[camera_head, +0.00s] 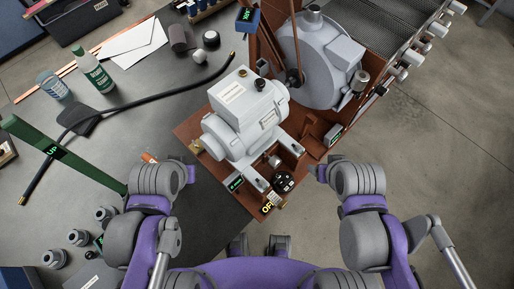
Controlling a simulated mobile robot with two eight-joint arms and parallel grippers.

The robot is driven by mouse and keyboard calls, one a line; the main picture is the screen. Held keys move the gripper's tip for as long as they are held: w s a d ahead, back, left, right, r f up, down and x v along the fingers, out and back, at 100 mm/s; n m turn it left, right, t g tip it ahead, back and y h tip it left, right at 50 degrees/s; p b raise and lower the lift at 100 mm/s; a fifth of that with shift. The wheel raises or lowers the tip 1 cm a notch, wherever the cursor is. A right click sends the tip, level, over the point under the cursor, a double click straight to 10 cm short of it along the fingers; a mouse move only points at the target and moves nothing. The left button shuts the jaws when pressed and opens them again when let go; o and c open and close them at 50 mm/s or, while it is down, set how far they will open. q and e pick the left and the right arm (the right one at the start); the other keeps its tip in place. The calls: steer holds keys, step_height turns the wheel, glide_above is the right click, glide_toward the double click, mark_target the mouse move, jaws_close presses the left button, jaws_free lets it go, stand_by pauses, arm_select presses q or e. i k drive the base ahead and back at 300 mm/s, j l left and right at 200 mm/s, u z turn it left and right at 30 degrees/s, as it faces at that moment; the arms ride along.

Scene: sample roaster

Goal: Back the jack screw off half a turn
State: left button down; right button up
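A grey motor (240,115) sits on a rust-red base plate (192,128) at the table's right corner. Small fittings lie at the plate's front, including a grey cylindrical piece (274,161) and a round black part (283,182). I cannot tell for certain which fitting is the jack screw. My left gripper (190,173) is left of the plate's front, apart from these fittings. My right gripper (318,172) is to their right, beyond the plate's edge. Both point inward and appear empty. Their fingers are too small and foreshortened to show whether they are open.
A green bar (62,154) marked UP stands at left. A grey blower housing (318,62) stands behind the motor. Open floor (440,150) is at right.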

mark_target(274, 162)
steer(key=k+l, duration=0.3)
steer(key=k+l+u, duration=0.3)
steer(key=k+l, duration=0.05)
steer(key=k, duration=0.1)
